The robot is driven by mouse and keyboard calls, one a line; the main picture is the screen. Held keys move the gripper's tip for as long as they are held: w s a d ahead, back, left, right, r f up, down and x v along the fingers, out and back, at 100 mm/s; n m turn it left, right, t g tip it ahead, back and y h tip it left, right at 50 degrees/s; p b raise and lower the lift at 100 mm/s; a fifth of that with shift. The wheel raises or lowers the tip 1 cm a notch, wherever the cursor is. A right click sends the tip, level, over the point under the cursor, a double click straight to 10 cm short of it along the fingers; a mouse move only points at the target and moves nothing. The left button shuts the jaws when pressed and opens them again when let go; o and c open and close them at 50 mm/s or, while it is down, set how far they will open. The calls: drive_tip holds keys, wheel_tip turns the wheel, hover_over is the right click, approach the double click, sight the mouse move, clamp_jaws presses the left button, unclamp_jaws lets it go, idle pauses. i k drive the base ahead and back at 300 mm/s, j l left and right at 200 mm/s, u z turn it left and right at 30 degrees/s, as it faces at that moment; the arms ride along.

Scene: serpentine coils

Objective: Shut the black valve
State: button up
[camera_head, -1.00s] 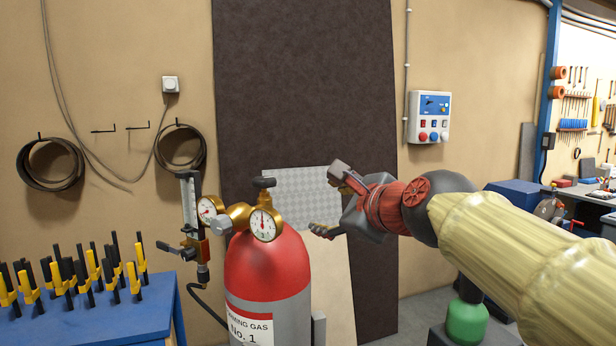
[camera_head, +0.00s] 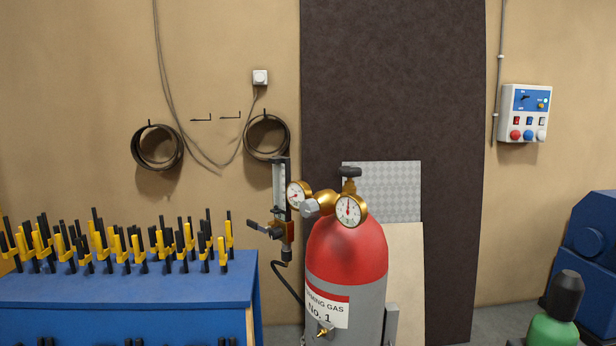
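A red-topped grey gas cylinder (camera_head: 346,262) labelled No. 1 stands upright right of centre. A black valve knob (camera_head: 349,172) sits on top of its brass fitting. A brass regulator (camera_head: 325,202) with two round gauges is attached in front of the knob and to its left. A clear flow tube (camera_head: 279,185) stands at the regulator's left. Below the tube, a small black lever (camera_head: 262,229) points left. I cannot tell from this view how far the knob or the lever is turned. My gripper is out of view.
A blue bench (camera_head: 130,290) with several yellow-and-black clamps stands at left, close to the cylinder. A black hose (camera_head: 287,280) hangs between them. A dark panel (camera_head: 455,200) leans behind. A green bottle (camera_head: 553,330) stands at lower right, with open floor between it and the cylinder.

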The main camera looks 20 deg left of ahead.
sight(349, 172)
drive_tip(key=i+j+u, duration=0.15)
drive_tip(key=u, duration=0.25)
drive_tip(key=i+u, duration=0.2)
drive_tip(key=u, duration=0.25)
drive_tip(key=i+j+u, duration=0.1)
drive_tip(key=u, duration=0.3)
drive_tip(key=i+l, duration=0.05)
